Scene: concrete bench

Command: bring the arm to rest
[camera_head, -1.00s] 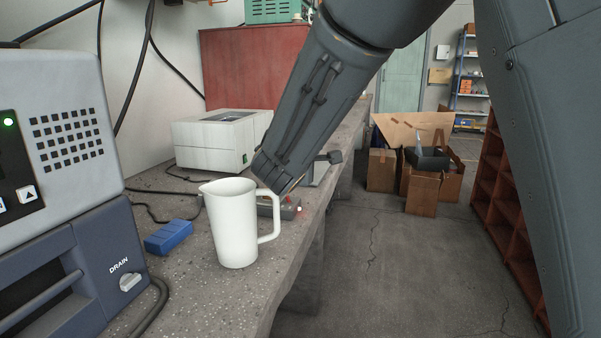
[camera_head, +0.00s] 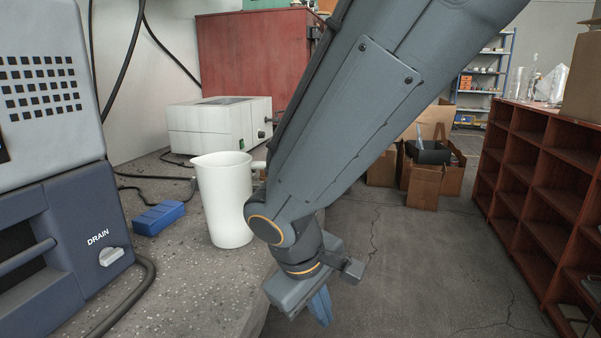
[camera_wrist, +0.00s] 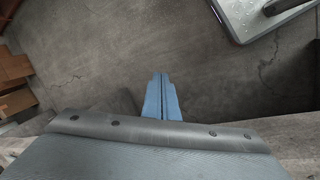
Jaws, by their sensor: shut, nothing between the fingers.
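My gripper (camera_head: 321,306) hangs at the lower middle of the head view, beyond the bench's right edge and over the floor. Its blue fingers point down. In the wrist view the fingers (camera_wrist: 161,98) lie together with nothing between them. My arm crosses the head view from the upper right down to the gripper, hiding part of the bench's far end. The white jug (camera_head: 228,200) stands upright on the bench, just left of my wrist. My arm covers part of its handle.
The concrete bench (camera_head: 190,285) also holds a blue block (camera_head: 159,217), a white instrument (camera_head: 218,128) and a grey machine with a DRAIN knob (camera_head: 111,256). Cardboard boxes (camera_head: 423,187) stand on the floor behind. A red-brown shelf (camera_head: 540,172) is at right. Floor between is clear.

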